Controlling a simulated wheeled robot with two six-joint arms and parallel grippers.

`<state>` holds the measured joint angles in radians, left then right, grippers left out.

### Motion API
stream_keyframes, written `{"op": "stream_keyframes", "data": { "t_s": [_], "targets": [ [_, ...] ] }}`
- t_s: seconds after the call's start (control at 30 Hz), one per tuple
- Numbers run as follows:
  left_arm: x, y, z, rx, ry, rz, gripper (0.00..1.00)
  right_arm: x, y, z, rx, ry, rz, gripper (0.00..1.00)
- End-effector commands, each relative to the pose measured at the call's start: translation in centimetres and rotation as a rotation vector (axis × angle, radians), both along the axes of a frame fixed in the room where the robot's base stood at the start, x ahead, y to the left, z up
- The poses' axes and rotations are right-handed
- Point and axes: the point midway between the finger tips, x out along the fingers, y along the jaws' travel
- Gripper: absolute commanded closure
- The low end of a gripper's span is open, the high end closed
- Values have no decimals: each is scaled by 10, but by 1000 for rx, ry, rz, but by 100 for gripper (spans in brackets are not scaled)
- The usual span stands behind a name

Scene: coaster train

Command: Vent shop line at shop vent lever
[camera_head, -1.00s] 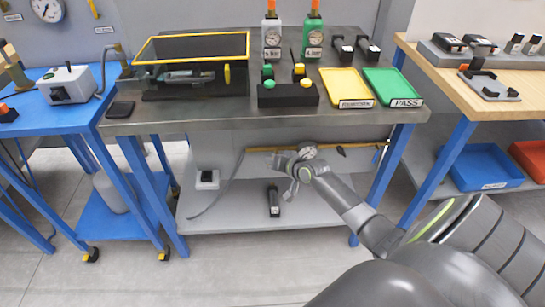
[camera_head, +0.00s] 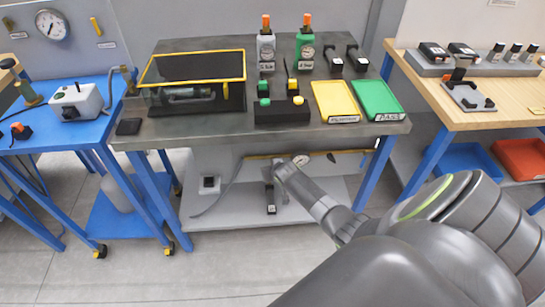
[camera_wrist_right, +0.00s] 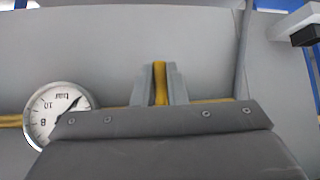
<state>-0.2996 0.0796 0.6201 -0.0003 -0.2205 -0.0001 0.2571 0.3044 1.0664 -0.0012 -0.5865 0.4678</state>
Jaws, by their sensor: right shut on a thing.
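A yellow line (camera_wrist_right: 196,102) runs sideways along the grey panel below the steel bench. A round white pressure gauge (camera_wrist_right: 58,112), marked bar, sits on it and also shows in the head view (camera_head: 301,160). My right gripper (camera_wrist_right: 160,84) is shut on a narrow upright yellow piece (camera_wrist_right: 160,80), which looks like the vent lever's handle. Its lower end is hidden behind my gripper body. In the head view my right gripper (camera_head: 268,172) is under the bench, left of the gauge. My left gripper is out of view.
A lower shelf (camera_head: 230,212) lies under my gripper. Blue legs (camera_head: 374,172) stand at the right.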

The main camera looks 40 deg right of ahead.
Motion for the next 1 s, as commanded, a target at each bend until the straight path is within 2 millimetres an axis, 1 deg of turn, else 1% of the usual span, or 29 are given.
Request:
{"op": "stream_keyframes", "data": {
  "t_s": [0.13, 0.6, 0.63, 0.77, 1.0],
  "targets": [
    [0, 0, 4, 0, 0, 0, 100, -1, 0, 0, -24, 16, 0, 100],
    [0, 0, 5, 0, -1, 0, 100, -1, -1, -1, -35, 24, 0, 100],
    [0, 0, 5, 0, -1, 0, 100, -1, -1, -1, -35, 24, 0, 84],
    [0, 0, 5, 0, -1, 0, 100, -1, -1, -1, -35, 22, -1, 67],
    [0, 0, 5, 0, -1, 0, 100, -1, -1, 0, -34, 20, -1, 66]
  ]
}}
